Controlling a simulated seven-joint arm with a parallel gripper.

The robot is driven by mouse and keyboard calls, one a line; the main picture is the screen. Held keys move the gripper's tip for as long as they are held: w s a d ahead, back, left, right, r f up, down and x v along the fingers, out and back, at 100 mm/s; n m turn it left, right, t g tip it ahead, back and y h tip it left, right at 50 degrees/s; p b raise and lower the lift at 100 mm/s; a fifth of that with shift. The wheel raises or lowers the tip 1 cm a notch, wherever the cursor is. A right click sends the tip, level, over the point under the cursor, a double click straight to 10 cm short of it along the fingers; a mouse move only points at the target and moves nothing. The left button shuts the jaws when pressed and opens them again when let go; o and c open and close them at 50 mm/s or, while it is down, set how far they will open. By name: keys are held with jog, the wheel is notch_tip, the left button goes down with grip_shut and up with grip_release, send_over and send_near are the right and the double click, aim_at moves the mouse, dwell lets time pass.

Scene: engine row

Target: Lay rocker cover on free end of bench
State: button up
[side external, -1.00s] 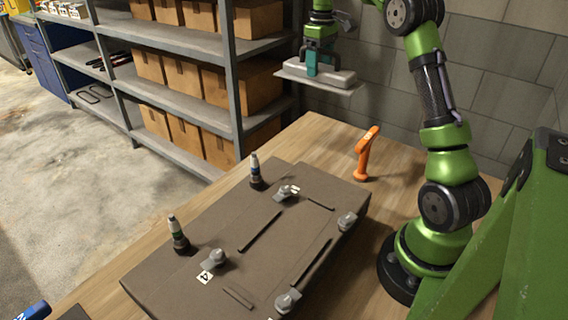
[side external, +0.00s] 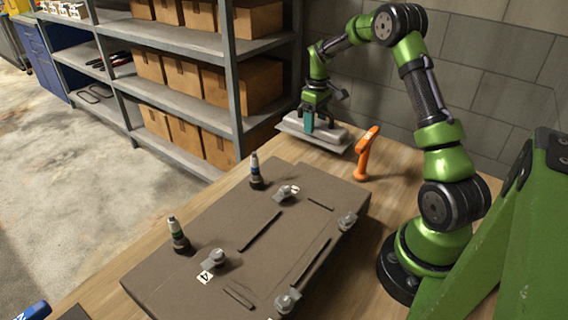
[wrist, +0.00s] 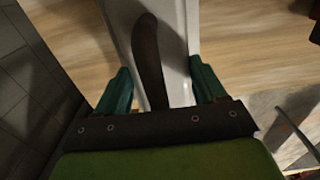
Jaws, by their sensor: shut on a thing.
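The rocker cover (side external: 325,133) is a pale grey, flat-flanged part at the far end of the wooden bench (side external: 402,160). My gripper (side external: 309,120) is above it, with teal fingers shut on its raised middle. The cover looks level and sits at or just above the bench top; I cannot tell if it touches. In the wrist view the cover (wrist: 180,15) runs between the fingers of my gripper (wrist: 155,85), with a dark curved strip along it.
An orange drill-like tool (side external: 365,155) stands on the bench just right of the cover. A dark brown block (side external: 215,225) with bolts, rods and two small bottles fills the nearer bench. Grey shelves (side external: 232,75) with cardboard boxes stand behind left, and a block wall behind.

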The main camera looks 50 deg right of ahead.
aim_at(315, 130)
jog(key=shift+f, duration=1.85)
jog(key=o, duration=1.7)
jog(key=shift+f, duration=0.2)
